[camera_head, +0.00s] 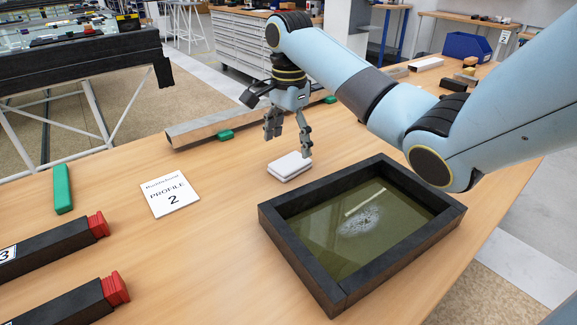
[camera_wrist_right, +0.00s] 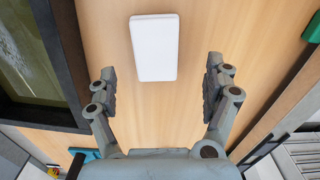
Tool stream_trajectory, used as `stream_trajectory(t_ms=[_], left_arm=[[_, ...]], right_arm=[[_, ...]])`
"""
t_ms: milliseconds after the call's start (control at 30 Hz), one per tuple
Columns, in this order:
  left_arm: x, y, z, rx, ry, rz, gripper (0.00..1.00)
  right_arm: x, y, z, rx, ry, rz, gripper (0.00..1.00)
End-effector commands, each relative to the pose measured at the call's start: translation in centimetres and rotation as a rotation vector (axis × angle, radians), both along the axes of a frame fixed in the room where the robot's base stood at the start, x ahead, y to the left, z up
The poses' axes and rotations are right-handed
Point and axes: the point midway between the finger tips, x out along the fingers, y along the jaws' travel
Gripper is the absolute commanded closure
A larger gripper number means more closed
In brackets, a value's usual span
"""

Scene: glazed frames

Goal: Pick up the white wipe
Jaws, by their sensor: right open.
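The white wipe (camera_head: 290,166) is a flat, folded-looking pad lying on the wooden table, just left of the black frame. It also shows in the right wrist view (camera_wrist_right: 155,47), beyond the fingertips and roughly centred between them. My right gripper (camera_head: 288,134) is open and empty, pointing down above the wipe's far side. In the right wrist view the two fingers (camera_wrist_right: 160,82) stand wide apart with bare table between them. My left gripper is not in view.
A black-framed glazed unit (camera_head: 278,226) with a whitish smudge on its glass lies right of the wipe. A "PROFILE 2" card (camera_head: 169,194), black bars with red ends (camera_head: 98,225) and a green block (camera_head: 62,189) lie left. A long grey profile (camera_head: 240,123) lies behind.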

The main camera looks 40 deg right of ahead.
Motion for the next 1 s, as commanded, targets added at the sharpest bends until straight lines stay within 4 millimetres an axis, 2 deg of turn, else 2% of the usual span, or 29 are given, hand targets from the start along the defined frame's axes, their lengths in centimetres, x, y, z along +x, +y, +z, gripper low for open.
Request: stream_trajectory(t_ms=[300, 600, 1000], left_arm=[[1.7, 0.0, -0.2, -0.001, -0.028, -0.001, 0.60], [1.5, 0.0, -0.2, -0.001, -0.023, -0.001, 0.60], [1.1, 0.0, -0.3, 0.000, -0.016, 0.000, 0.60]], right_arm=[[-0.5, 0.6, -4.5, 0.001, 0.003, 0.000, 0.15], [-0.5, 0.6, -5.1, 0.000, 0.000, 0.000, 0.15], [-0.5, 0.5, -5.1, -0.001, 0.000, 0.000, 0.64]])
